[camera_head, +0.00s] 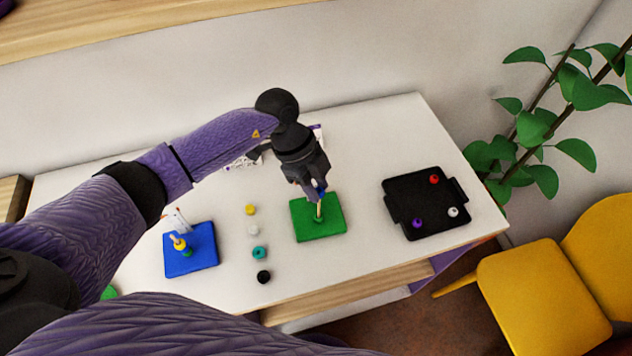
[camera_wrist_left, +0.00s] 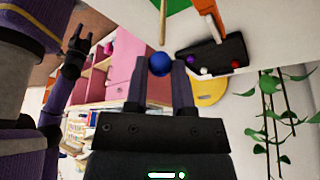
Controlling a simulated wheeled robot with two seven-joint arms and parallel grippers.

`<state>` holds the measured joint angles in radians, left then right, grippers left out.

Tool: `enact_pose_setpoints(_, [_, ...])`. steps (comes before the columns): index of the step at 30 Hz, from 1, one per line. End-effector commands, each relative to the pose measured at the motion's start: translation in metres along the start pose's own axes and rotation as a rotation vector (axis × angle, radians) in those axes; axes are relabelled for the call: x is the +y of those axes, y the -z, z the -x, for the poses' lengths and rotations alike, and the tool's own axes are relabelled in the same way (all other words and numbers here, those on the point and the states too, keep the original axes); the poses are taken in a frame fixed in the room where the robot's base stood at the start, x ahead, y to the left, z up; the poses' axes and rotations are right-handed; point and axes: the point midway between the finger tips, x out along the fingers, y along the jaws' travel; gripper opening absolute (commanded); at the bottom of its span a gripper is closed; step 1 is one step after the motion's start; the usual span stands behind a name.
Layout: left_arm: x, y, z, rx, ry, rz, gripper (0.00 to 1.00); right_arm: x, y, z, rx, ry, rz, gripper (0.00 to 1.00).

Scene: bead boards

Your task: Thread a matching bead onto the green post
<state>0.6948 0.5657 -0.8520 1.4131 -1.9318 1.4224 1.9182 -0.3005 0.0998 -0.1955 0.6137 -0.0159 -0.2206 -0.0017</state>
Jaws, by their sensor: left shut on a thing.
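My left gripper (camera_head: 316,188) points down over the green board (camera_head: 334,228) and is shut on a blue bead (camera_wrist_left: 161,63). The bead sits between the fingertips in the left wrist view; in the head view only a bit of blue shows between the fingers. The light wooden post (camera_head: 319,208) stands on the green board, its tip close to the fingers; it also shows in the left wrist view (camera_wrist_left: 163,22). I cannot tell whether the bead touches the post. Something small and green sits at the post's foot. My right gripper (camera_wrist_left: 75,52) shows at the left wrist view's left, its jaws unclear.
Yellow (camera_head: 250,210), white (camera_head: 254,230), teal (camera_head: 259,252) and black (camera_head: 263,277) beads stand in a row left of the green board. A blue board (camera_head: 205,262) with beads stands farther left. A black tray (camera_head: 400,198) at right holds red, white and purple beads.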

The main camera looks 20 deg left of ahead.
Motion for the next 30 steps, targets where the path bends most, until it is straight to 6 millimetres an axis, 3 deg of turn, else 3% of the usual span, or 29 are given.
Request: enact_pose_setpoints(30, [0.000, -0.005, -0.012, 0.000, -0.001, 0.000, 0.00, -0.006, 0.002, -0.006, 0.004, 0.010, -0.002, 0.59])
